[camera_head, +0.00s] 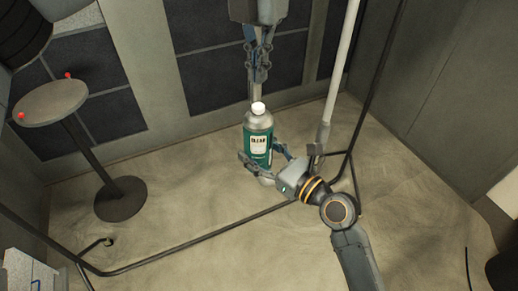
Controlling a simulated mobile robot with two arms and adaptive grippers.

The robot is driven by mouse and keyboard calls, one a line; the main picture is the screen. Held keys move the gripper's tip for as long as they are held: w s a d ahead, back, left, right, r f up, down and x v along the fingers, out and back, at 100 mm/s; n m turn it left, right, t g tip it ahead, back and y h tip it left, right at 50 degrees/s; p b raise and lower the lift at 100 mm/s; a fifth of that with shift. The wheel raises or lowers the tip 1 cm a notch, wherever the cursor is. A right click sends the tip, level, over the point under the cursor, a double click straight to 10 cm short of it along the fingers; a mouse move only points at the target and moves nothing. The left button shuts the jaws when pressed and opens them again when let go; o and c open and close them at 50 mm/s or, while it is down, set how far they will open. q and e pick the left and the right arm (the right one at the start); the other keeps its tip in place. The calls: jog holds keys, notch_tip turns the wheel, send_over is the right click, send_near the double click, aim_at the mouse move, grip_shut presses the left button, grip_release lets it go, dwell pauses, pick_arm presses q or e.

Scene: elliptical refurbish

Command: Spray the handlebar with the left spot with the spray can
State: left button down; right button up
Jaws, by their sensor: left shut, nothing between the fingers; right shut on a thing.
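A green and silver spray can (257,138) with a white cap and a "CLEAR" label stands upright in the middle of the head view. My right gripper (264,160) is shut around its lower body from the right. My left gripper (257,82) points down from the top, its fingers closed and empty, with the tips just above the cap in the picture. Whether they touch the cap I cannot tell. A pale grey pole (342,62) and a thin black bar (380,62) rise on the right; I cannot tell whether either is the handlebar. No spot is visible on them.
A round pedestal table (52,103) with two small red objects at its rim stands on the left. A black floor bar (190,243) runs across the sandy floor. Dark panelled walls stand behind; a grey box (30,272) sits bottom left. The floor at front centre is open.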

pick_arm(q)
notch_tip(320, 180, up, 11)
dwell(0.3)
jog(key=shift+f, duration=0.15)
dwell(0.6)
